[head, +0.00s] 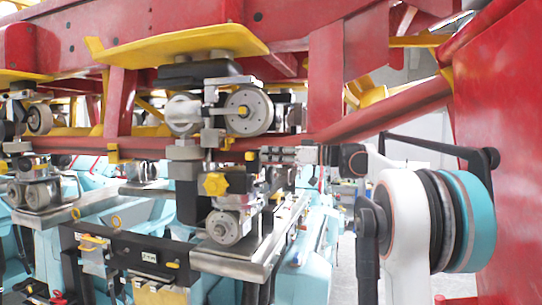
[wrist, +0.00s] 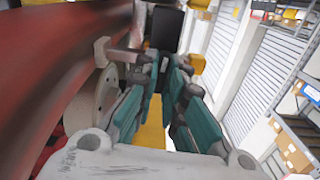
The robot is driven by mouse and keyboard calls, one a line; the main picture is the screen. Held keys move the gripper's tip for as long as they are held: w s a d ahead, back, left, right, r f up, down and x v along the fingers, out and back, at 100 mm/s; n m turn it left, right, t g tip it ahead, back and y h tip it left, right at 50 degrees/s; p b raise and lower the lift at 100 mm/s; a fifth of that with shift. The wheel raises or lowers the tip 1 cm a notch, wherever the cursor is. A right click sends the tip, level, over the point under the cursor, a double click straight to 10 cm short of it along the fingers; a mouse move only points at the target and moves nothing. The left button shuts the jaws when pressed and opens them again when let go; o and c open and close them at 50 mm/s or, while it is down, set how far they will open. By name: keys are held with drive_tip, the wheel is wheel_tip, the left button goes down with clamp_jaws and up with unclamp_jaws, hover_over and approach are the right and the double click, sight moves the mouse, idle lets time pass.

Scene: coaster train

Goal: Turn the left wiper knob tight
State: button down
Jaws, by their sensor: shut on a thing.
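My gripper (head: 264,155) reaches in from the right in the head view, level with the red rail. Its jaws are shut on a small yellow knob (head: 250,156), seen only in part at the tips. In the wrist view my gripper's teal-sided fingers (wrist: 167,62) run away toward a dark block. What lies between their tips is mostly hidden. A yellow star-shaped knob (head: 215,184) sits lower and to the left on the wheel assembly, apart from the gripper. I cannot tell from the pictures which knob is the left wiper knob.
Grey wheels (head: 249,111) stand close left of the gripper. A red rail (head: 395,106) slants above my arm, and a large red post (head: 510,150) stands at the right. In the wrist view a red beam (wrist: 50,70) runs close on the left; shelving (wrist: 295,120) is farther right.

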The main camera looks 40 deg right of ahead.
drive_tip(key=shift+w+d+f+m, duration=0.1)
drive_tip(key=shift+m, duration=4.2)
drive_tip(key=shift+d+f+m, duration=0.1)
drive_tip(key=shift+m, duration=4.2)
drive_tip(key=c, duration=1.7)
unclamp_jaws()
drive_tip(key=v, duration=1.2)
